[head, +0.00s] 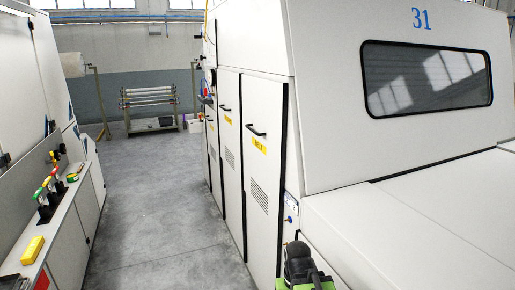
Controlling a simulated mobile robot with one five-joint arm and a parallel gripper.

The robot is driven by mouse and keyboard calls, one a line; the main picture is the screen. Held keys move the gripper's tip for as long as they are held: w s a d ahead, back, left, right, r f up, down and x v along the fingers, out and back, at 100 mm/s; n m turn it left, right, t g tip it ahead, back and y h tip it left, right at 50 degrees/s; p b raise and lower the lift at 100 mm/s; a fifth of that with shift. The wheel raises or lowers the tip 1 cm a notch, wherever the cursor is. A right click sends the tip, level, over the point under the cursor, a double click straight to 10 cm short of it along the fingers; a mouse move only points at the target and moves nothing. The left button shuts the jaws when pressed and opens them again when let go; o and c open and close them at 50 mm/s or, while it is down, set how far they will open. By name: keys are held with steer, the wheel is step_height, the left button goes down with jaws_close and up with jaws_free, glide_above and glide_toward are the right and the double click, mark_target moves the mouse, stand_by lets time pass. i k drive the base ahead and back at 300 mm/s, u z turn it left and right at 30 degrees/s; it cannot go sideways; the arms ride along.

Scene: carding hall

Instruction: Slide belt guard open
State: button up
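The belt guard (263,175) is a tall white panel on the side of the machine marked 31. It has a black bar handle (256,131), a yellow label (259,146) that seems to read BELT, and a slotted vent (259,198) lower down. The panel looks closed, flush with the panels beside it, with a dark gap along its right edge. A dark grey and green part, which looks like my own arm, shows at the bottom edge, in front of the machine and apart from the guard's handle. No gripper fingers can be made out.
More white panels with handles (227,110) continue to the left of the guard. A grey concrete floor aisle (160,200) is clear. A machine (70,235) with a yellow box (33,250) lines the left side. A roller rack (150,108) stands at the back.

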mark_target(262, 98)
steer(key=z, duration=0.1)
steer(key=k, duration=0.5)
steer(key=u, duration=0.85)
steer(key=i, duration=2.7)
steer(key=u, duration=0.9)
